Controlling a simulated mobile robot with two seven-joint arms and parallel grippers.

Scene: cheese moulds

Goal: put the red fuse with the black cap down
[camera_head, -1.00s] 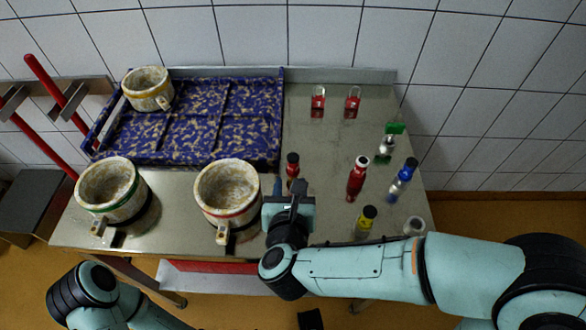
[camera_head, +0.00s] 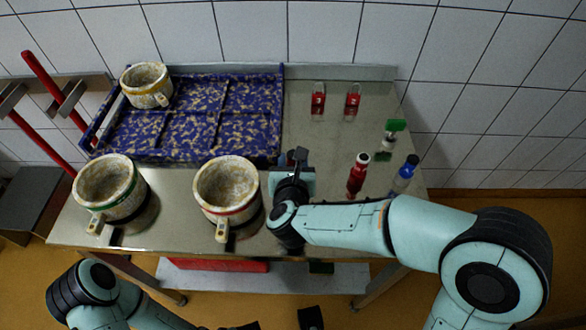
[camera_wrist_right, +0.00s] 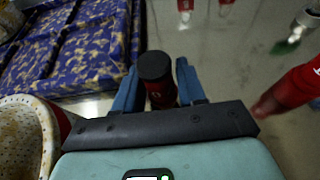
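The red fuse with the black cap (camera_wrist_right: 155,68) is upright between the two blue fingers of my right gripper (camera_wrist_right: 158,88) in the right wrist view. The fingers press close on both sides, with no clear gap. In the head view my right gripper (camera_head: 292,165) is over the table between the blue tray and another red fuse, and mostly hides the black-capped fuse. I cannot tell if the fuse's foot touches the table.
Two red padlocks (camera_head: 318,100) lie at the back. The blue tray (camera_head: 190,157) holds one mould; two moulds (camera_head: 228,190) stand in front.

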